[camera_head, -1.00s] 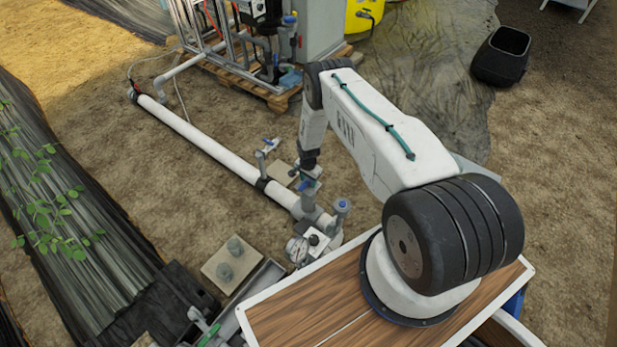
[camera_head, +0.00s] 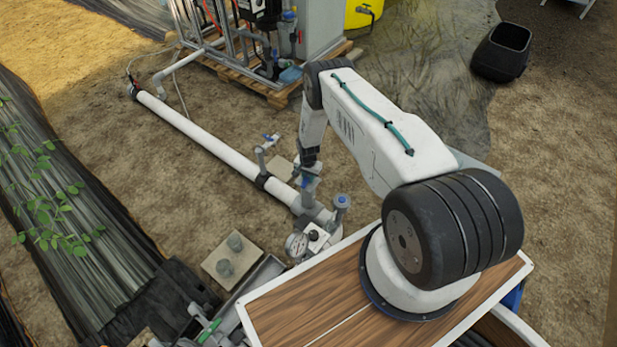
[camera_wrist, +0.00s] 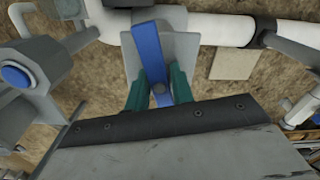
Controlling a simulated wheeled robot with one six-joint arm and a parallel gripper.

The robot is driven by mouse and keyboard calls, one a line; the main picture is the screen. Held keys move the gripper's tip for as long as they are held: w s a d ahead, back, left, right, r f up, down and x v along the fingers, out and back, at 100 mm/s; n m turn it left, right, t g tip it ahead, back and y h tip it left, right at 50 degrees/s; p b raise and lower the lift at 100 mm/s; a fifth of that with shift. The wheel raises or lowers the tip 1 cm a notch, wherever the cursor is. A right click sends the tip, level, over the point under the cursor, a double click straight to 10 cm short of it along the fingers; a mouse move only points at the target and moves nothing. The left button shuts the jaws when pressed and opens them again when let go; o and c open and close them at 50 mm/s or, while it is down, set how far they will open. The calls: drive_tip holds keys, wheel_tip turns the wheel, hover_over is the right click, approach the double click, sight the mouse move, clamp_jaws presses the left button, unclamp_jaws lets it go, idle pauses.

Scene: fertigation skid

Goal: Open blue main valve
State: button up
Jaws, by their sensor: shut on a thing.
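The blue main valve handle (camera_wrist: 147,50) is a flat blue lever over a grey valve body (camera_wrist: 181,45) in the wrist view. It runs up the picture, roughly crosswise to the white pipe there. My gripper (camera_wrist: 159,88) has its two teal fingers on either side of the lever and is shut on it. In the head view my gripper (camera_head: 307,176) is at the valve on the near end of the white pipe (camera_head: 205,142). Only a little of the blue handle shows there, and the fingers are hard to make out.
A smaller valve with a blue lever (camera_head: 270,138) stands farther up the pipe. A blue-capped grey fitting (camera_head: 341,205) and a pressure gauge (camera_head: 297,243) stand close beside the valve. A skid on a pallet (camera_head: 262,88) is behind. Open soil lies to the right.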

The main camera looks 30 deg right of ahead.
drive_tip(key=n, duration=0.3)
drive_tip(key=shift+s+a+f, duration=0.1)
drive_tip(key=shift+f, duration=0.05)
drive_tip(key=n, duration=0.4)
drive_tip(key=shift+n, duration=0.4)
drive_tip(key=n, duration=0.4)
drive_tip(key=shift+n, duration=0.3)
drive_tip(key=n, duration=0.4)
drive_tip(key=shift+s+f, duration=0.1)
drive_tip(key=shift+s, duration=0.05)
drive_tip(key=o, duration=1)
drive_tip(key=shift+s+d, duration=0.15)
drive_tip(key=shift+d, duration=0.05)
drive_tip(key=shift+o, duration=0.2)
drive_tip(key=shift+a, duration=0.25)
drive_tip(key=shift+r, duration=0.2)
drive_tip(key=r, duration=1)
drive_tip(key=shift+w, duration=0.4)
